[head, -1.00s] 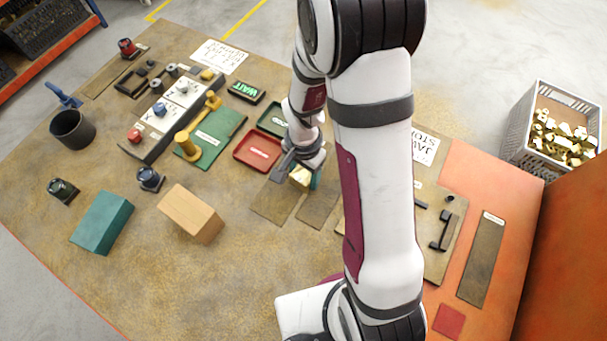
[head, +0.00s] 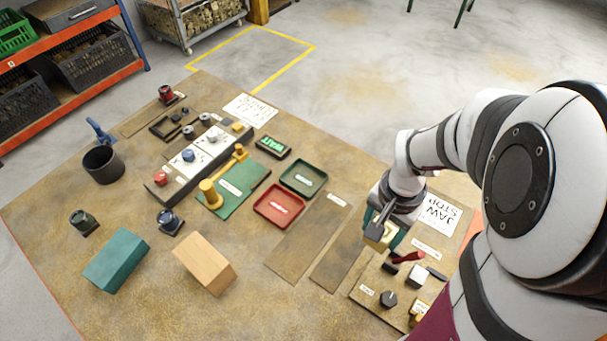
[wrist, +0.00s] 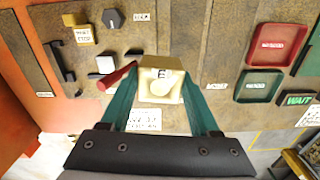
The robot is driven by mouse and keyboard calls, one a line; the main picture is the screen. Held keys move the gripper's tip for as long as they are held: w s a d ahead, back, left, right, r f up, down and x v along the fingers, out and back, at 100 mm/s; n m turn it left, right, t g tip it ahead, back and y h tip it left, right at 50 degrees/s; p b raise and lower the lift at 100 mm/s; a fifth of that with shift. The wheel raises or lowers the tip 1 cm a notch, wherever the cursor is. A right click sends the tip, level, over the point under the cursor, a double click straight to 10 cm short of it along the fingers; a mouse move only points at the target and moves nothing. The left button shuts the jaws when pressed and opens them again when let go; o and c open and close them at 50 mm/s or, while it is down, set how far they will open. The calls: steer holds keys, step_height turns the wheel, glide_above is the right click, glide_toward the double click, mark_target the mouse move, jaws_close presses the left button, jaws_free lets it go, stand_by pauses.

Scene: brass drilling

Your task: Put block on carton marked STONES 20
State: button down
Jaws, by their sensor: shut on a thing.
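My gripper (head: 386,234) is shut on a brass block (wrist: 160,80) with a round feature and a small dark mark on its face. The teal fingers hold it from both sides in the wrist view. In the head view the block (head: 375,231) is held above the board at right, near a red lever. A tan box (head: 204,262) and a teal box (head: 116,260) stand at the front left of the table, far from the gripper. I can read no STONES 20 marking on either.
The fixture board (head: 362,298) carries a red lever (wrist: 118,77), a white block (wrist: 105,64) and a black knob (wrist: 112,18). Red tray (head: 279,206) and green tray (head: 304,179) lie left of the gripper. A yellow-handled fixture (head: 210,193) rises beyond the tan box.

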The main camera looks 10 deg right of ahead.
steer(key=w+a+r+n, duration=0.2)
steer(key=a+r+n, duration=0.1)
steer(key=a+n, duration=0.4)
steer(key=w+a+r+n, duration=0.25)
steer(key=a+n, duration=0.35)
steer(key=a, duration=0.3)
steer(key=w+a+r+n, duration=0.1)
steer(key=a+r+n, duration=0.2)
steer(key=a+n, duration=0.4)
glide_above(200, 257)
steer(key=shift+m, duration=0.4)
step_height(200, 257, down, 6)
steer(key=shift+d+f, duration=0.15)
steer(key=shift+f, duration=0.05)
steer(key=shift+a+f, duration=0.2)
steer(key=shift+f, duration=1.95)
steer(key=shift+c, duration=0.6)
jaws_free()
steer(key=shift+f, duration=0.15)
